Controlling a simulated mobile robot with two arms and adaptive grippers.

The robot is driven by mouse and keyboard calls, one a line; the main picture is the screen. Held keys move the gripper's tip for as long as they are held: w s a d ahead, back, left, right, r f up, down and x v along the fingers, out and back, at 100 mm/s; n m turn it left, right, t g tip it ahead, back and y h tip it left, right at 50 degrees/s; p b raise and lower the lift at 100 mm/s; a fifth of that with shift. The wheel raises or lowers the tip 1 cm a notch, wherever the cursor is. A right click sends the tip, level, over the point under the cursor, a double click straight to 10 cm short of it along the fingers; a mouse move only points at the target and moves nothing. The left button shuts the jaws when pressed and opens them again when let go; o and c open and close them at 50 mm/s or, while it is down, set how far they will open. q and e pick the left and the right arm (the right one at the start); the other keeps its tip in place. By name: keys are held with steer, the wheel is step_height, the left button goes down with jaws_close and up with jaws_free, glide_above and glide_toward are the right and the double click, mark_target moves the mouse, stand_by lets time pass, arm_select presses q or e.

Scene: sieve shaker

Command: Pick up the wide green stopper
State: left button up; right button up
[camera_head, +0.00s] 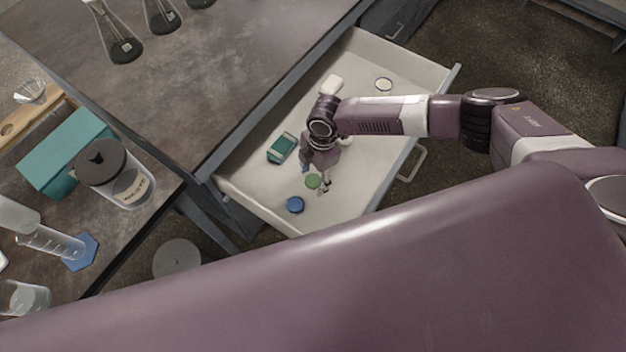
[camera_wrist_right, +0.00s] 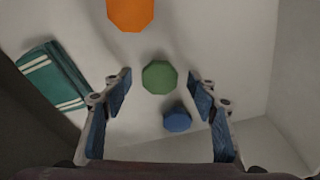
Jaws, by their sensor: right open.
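The green stopper (camera_head: 313,181) lies on the floor of an open white drawer (camera_head: 262,190), near its front-left part. My right gripper (camera_head: 316,180) points down into the drawer, just above and beside the green stopper. In the right wrist view the green stopper (camera_wrist_right: 159,77) shows as an octagonal top, centred between and a little beyond the open blue-padded fingertips (camera_wrist_right: 159,82). Nothing is between the fingers' pads in contact. My left gripper is not in view.
A blue stopper (camera_wrist_right: 177,120) lies close to the green one; it also shows in the head view (camera_head: 295,205). An orange stopper (camera_wrist_right: 131,12) and a teal striped box (camera_wrist_right: 50,78) lie nearby. The drawer walls and the worktop (camera_head: 200,80) bound the space.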

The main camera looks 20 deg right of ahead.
steer(key=c, duration=1.1)
steer(key=shift+o, duration=0.2)
steer(key=shift+r, duration=0.1)
